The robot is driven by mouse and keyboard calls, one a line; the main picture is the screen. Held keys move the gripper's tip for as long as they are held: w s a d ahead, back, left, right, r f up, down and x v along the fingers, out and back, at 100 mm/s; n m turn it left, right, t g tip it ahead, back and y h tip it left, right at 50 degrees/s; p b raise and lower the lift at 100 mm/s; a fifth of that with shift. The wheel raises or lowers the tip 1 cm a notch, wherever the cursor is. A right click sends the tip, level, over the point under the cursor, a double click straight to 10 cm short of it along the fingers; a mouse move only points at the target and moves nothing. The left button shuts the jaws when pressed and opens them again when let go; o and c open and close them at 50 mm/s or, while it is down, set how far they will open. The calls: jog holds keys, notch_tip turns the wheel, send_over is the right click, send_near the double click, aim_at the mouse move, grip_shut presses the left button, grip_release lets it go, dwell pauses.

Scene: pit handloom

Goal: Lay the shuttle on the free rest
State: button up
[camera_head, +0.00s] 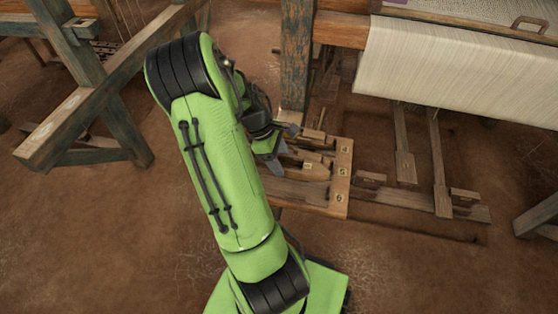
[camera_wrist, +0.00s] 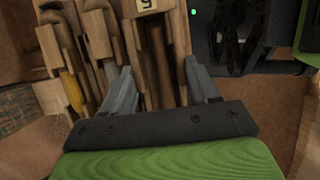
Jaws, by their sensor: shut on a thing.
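My gripper (camera_head: 283,147) is at a low wooden rack (camera_head: 345,160) with side-by-side rests marked with numbers, about 4, 5 and 6. In the wrist view my gripper (camera_wrist: 163,85) has its fingers apart, with a long brown wooden piece between them, which looks like the shuttle (camera_wrist: 160,60). Its ends are hard to make out, and I cannot tell whether it touches the rack. In the head view my arm hides part of the rack. Other shuttle-like pieces lie in rests at the left of the wrist view, one with yellow (camera_wrist: 72,92). Which rest is free is unclear.
A loom post (camera_head: 296,60) rises just behind the rack. White cloth (camera_head: 450,70) hangs from the loom at upper right, with wooden treadles (camera_head: 438,165) below. A timber frame (camera_head: 90,90) stands at left. The earth floor in front is clear.

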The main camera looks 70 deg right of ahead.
jog(key=shift+f+b, duration=3.35)
jog(key=shift+f, duration=0.85)
jog(key=o, duration=1.3)
jog(key=shift+r, duration=0.1)
notch_tip(320, 180, up, 8)
jog(key=p, duration=0.7)
jog(key=shift+p, duration=0.35)
